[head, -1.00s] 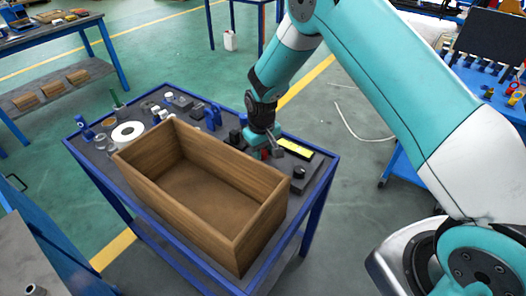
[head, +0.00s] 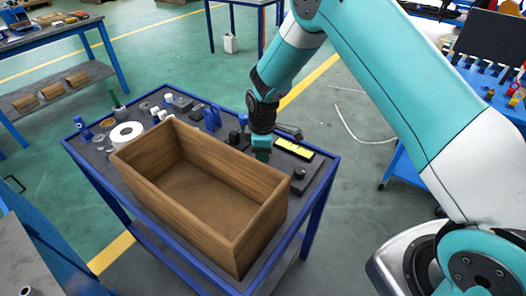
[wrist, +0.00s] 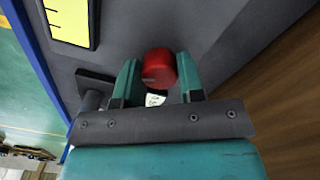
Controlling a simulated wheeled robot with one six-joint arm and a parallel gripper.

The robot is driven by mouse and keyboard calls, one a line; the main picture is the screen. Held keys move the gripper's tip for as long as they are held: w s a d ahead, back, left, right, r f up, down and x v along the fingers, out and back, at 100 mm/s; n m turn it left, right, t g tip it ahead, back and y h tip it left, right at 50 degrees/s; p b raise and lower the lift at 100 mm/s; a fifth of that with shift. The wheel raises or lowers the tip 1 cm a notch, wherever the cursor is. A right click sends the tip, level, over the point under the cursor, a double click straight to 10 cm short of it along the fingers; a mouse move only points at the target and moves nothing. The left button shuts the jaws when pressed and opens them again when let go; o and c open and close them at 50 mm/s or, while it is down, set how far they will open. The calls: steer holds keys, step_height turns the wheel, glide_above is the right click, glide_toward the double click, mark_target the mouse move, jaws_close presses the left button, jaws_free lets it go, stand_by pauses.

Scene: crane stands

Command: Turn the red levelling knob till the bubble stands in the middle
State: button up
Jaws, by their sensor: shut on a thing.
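The red levelling knob (wrist: 158,68) shows in the wrist view between the two teal fingers of my gripper (wrist: 160,78), which is shut on it. In the head view my gripper (head: 262,153) points down at the tabletop beside the wooden box, and it hides the knob there. The yellow level strip (head: 294,149) lies right of my gripper in the head view. Part of it (wrist: 70,20) shows at the top left of the wrist view with black tick marks. I cannot make out the bubble in either view.
The open wooden box (head: 205,195) stands close to my gripper and fills much of the blue-framed table (head: 322,178). Small parts, a white roll (head: 127,133) and blue pieces (head: 213,117) lie behind the box. A black round knob (head: 298,173) sits near the right edge.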

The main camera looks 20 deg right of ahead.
steer(key=shift+w+r+n, duration=0.1)
steer(key=shift+w+n, duration=0.05)
steer(key=shift+n, duration=0.95)
steer(key=o, duration=0.9)
steer(key=r, duration=0.5)
steer(key=r+b, duration=0.1)
steer(key=r, duration=1.1)
steer(key=shift+s+r, duration=0.15)
steer(key=shift+s, duration=0.1)
steer(key=shift+r, duration=0.1)
steer(key=s+a+r+m+y, duration=0.1)
steer(key=s+r+m, duration=0.2)
steer(key=s, duration=0.7)
steer(key=s+a+r+m+y, duration=0.1)
steer(key=s+a+r+m, duration=0.1)
steer(key=s, duration=0.8)
steer(key=s+a+r+m+y, duration=0.1)
steer(key=s+r, duration=0.4)
steer(key=s, duration=0.5)
steer(key=shift+s+a+r+m+y+p, duration=0.15)
steer(key=shift+m+y, duration=0.15)
steer(key=shift+m, duration=0.4)
steer(key=shift+s+f+m+y+p, duration=0.15)
steer(key=shift+m+y, duration=0.15)
steer(key=shift+m, duration=0.4)
